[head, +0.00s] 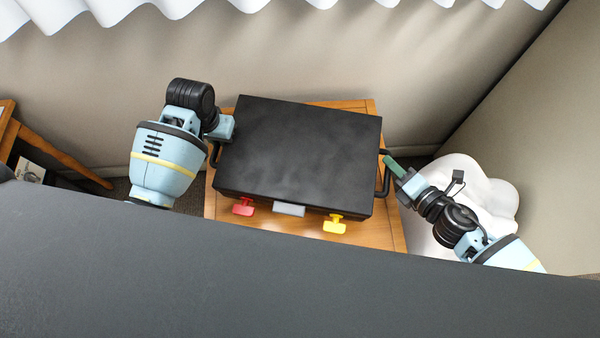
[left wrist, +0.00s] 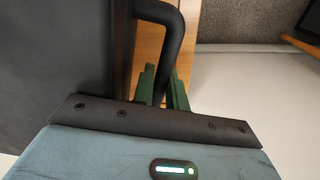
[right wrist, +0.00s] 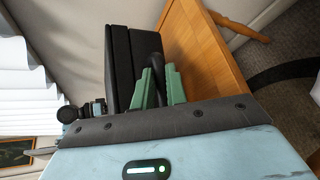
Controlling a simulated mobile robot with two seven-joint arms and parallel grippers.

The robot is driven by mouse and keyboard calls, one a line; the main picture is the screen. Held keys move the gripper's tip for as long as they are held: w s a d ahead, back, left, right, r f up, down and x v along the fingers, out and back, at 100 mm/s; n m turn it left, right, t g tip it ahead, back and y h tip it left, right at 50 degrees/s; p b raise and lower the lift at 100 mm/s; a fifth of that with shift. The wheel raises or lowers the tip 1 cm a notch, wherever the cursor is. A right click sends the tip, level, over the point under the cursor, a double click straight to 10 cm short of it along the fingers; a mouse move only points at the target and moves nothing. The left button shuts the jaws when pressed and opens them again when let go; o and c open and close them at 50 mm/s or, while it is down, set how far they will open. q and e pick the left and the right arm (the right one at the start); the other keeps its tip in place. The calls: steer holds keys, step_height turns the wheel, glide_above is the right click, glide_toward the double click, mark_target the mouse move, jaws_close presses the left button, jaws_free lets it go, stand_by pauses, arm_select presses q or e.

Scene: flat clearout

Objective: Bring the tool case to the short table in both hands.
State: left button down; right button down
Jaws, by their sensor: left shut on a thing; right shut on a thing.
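The black tool case (head: 300,150) is lid up over the wooden table (head: 385,236), slightly turned. Whether it rests on the top or hangs just above it, I cannot tell. It has a bar handle at each end. My left gripper (head: 216,145) is shut on the left handle; the left wrist view shows the green fingers either side of the black bar (left wrist: 172,40). My right gripper (head: 388,163) is shut on the right handle, which also shows between the fingers in the right wrist view (right wrist: 156,48).
Red (head: 243,206) and yellow (head: 335,224) latches and a grey piece (head: 289,209) are on the case's near side. A white rounded seat (head: 480,190) stands right of the table. Another wooden piece (head: 45,145) is at far left. A wall (head: 300,60) is close behind.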

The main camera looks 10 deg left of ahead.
arm_select(q)
steer(key=shift+r, duration=0.15)
arm_select(e)
steer(key=shift+r, duration=0.2)
